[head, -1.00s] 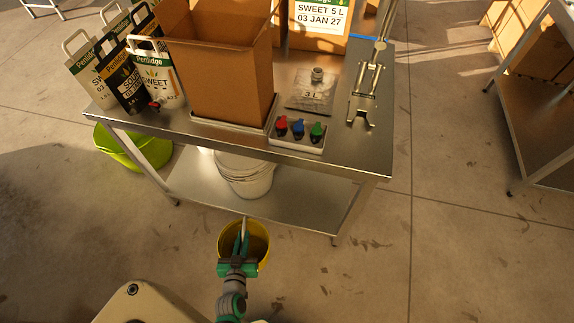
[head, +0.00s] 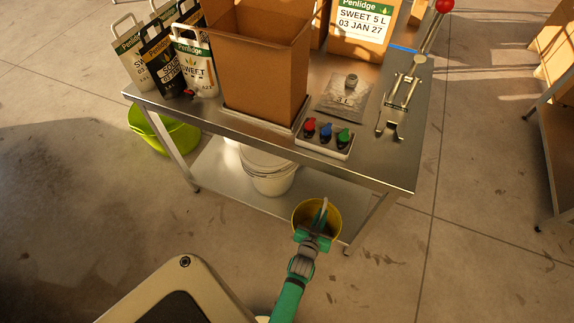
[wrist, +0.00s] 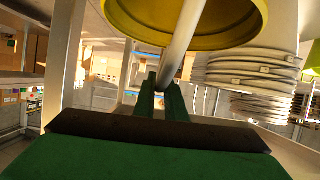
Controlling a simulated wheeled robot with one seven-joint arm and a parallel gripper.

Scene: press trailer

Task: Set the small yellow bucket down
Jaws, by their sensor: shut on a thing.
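The small yellow bucket (head: 334,228) is in the lower middle of the head view, in front of the steel table's front edge. My gripper (head: 319,226) reaches to it and is shut on its pale handle. In the wrist view my gripper's green fingers (wrist: 162,97) close on the pale handle (wrist: 184,42), and the bucket's yellow rim (wrist: 190,42) shows above them. The bucket's underside is hidden, so I cannot tell whether it touches the floor.
The steel table (head: 375,165) carries a cardboard box (head: 258,75), bags and a tray of coloured caps (head: 325,140). White buckets (head: 268,172) stand on its lower shelf. A lime tub (head: 172,135) is at the left.

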